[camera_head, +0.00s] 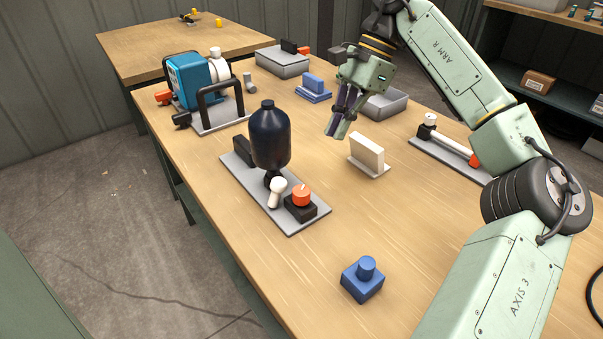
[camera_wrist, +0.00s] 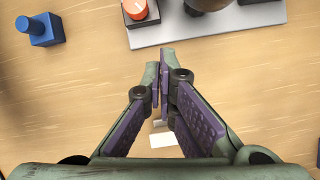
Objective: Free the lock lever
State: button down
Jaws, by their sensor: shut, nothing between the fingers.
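A grey plate (camera_head: 234,169) on the table carries a dark bottle-shaped vessel (camera_head: 270,138), a short stub with a pale rounded end (camera_head: 277,190) and an orange knob (camera_head: 301,195) on a black block. I cannot tell for sure which part is the lock lever. The pale-ended stub leans beside the vessel's foot. My gripper (camera_head: 338,128) is shut and empty, in the air behind and to the right of the vessel, pointing down. In the wrist view its fingertips (camera_wrist: 163,70) meet near the plate's edge, with the orange knob (camera_wrist: 135,7) at the top, partly cut off.
A white upright block on a base (camera_head: 368,152) stands below and right of my gripper. A blue block with a peg (camera_head: 363,278) is at the front. A teal pump (camera_head: 190,80) with a black handle frame is at left. A plate with a white bar (camera_head: 450,143) lies at right.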

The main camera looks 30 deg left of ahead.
aim_at(278, 191)
jog(key=x, duration=0.9)
jog(key=shift+s+f, duration=0.1)
jog(key=shift+f, duration=0.15)
jog(key=s+a, duration=0.1)
jog(key=s+p, duration=0.1)
jog(key=s, duration=0.1)
jog(key=shift+a+r, duration=0.2)
jog(key=shift+a, duration=0.15)
jog(key=shift+s+a, duration=0.2)
jog(key=shift+s, duration=0.1)
